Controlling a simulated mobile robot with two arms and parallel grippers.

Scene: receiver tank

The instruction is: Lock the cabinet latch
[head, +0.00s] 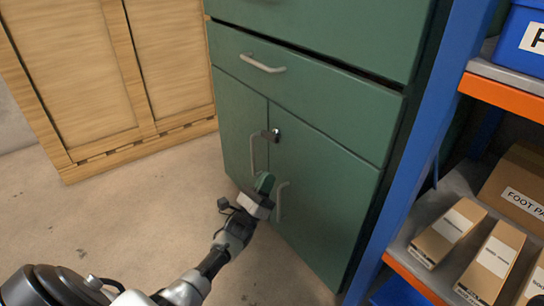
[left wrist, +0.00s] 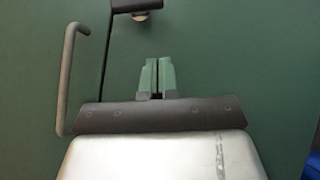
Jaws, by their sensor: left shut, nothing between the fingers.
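My right gripper is not in view.
A blue shelf rack (head: 420,140) with cardboard boxes stands at the right. A wooden cabinet (head: 100,70) stands at the back left. The floor between is open.

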